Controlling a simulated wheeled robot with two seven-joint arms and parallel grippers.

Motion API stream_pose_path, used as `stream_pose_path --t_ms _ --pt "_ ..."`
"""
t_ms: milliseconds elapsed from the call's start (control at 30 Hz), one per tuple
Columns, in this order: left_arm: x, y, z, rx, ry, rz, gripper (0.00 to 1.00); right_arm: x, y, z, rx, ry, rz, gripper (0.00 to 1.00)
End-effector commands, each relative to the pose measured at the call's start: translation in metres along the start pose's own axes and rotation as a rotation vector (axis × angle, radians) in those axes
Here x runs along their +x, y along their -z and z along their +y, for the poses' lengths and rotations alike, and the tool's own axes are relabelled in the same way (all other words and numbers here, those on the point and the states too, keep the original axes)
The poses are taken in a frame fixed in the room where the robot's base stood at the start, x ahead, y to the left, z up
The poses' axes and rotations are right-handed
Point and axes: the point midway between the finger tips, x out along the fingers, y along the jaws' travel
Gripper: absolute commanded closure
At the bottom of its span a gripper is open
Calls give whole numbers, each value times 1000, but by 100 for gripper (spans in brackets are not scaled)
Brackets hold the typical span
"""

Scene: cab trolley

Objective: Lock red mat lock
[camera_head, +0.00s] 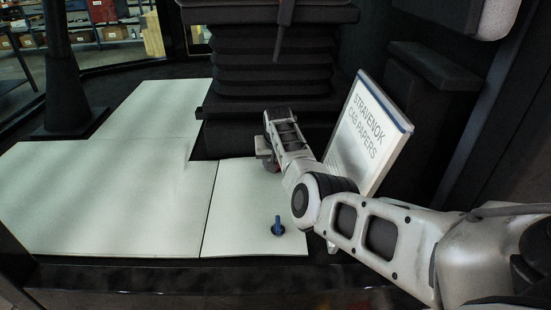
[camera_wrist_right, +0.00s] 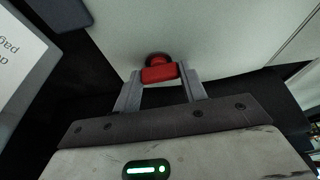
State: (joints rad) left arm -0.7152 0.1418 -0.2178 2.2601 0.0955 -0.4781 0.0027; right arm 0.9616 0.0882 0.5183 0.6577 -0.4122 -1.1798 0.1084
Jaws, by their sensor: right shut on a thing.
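The red mat lock (camera_wrist_right: 160,73) shows in the right wrist view as a red handle on a dark round base, at the edge of the pale mat (camera_wrist_right: 190,35). My right gripper (camera_wrist_right: 159,80) is shut on the red handle, with one finger on each side of it. In the head view my right gripper (camera_head: 266,150) is at the far right part of the pale mat (camera_head: 235,205), and the wrist hides most of the lock. My left gripper is not in view.
A blue mat lock (camera_head: 278,228) stands at the near right corner of the mat. A "Stravenok cab papers" folder (camera_head: 368,130) leans right of my wrist. The black seat base (camera_head: 265,70) rises behind the gripper. A black lever (camera_head: 62,75) stands at the left.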

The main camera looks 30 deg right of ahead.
Motion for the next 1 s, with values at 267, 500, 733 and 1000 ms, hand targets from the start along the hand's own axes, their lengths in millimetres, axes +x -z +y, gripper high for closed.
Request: stream_pose_path --t_ms 267,500,733,1000 --pt "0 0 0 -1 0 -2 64 0 0 0 69 -31 -1 81" --pt "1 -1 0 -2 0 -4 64 0 0 0 81 -35 -1 81" --pt "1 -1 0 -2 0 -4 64 0 0 0 82 -34 -1 50" --pt "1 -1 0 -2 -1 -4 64 0 0 0 80 -33 -1 36"
